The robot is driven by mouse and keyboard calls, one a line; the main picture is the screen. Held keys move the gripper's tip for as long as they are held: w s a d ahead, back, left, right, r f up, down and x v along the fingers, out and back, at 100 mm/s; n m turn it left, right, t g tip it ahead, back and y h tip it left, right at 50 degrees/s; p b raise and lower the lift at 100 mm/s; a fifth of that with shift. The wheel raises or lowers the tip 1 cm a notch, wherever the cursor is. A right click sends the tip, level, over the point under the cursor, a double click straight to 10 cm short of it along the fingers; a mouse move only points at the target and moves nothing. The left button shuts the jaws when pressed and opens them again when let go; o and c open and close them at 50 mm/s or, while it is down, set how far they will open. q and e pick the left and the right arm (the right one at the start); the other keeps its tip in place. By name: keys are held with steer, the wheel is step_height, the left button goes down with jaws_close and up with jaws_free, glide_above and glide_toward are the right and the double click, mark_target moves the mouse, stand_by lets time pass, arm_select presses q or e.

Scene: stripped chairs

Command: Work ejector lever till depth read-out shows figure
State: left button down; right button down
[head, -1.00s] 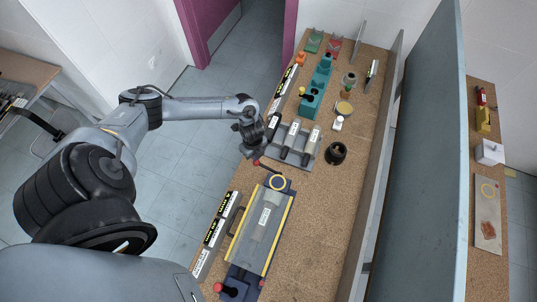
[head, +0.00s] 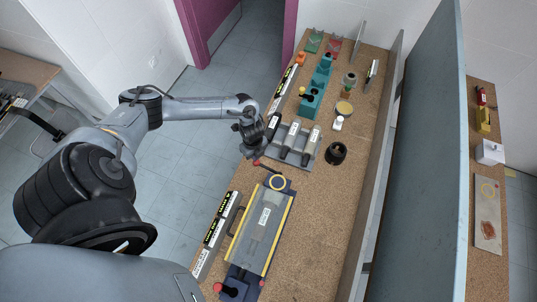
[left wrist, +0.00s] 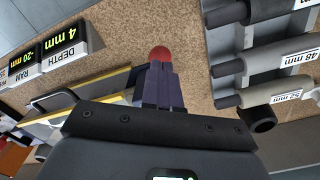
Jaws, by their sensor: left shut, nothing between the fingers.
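The ejector lever's red knob (head: 257,162) is at the left edge of the bench, by the far end of the press with a yellow-edged clear guard (head: 262,228). My left gripper (head: 254,153) is shut and empty right at this knob. In the left wrist view, the shut dark fingers (left wrist: 158,82) point at the red knob (left wrist: 159,53) and partly cover it; I cannot tell whether they touch. The depth read-out (left wrist: 63,46) shows 4 mm, upside down, beside a RAM read-out (left wrist: 24,65) of -20 mm. My right gripper is not in view.
A rack of grey, labelled cylinders (head: 294,142) stands just beyond the left gripper. A black ring-shaped cup (head: 336,153) is to its right. Another red knob (head: 218,287) is at the press's near end. A tall grey panel (head: 420,160) runs along the right. Bare bench (head: 325,215) lies right of the press.

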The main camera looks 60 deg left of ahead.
mark_target(256, 163)
arm_select(q)
steer(key=shift+f, duration=0.2)
stand_by(0.5)
steer(key=shift+f+b, duration=0.2)
steer(key=shift+b, duration=0.1)
steer(key=shift+f+b, duration=1.25)
steer(key=shift+f, duration=0.4)
steer(key=shift+f+b, duration=1.7)
steer(key=shift+f, duration=0.6)
steer(key=shift+r+p, duration=0.8)
step_height(256, 163, up, 11)
steer(key=p, duration=1)
steer(key=shift+f, duration=0.15)
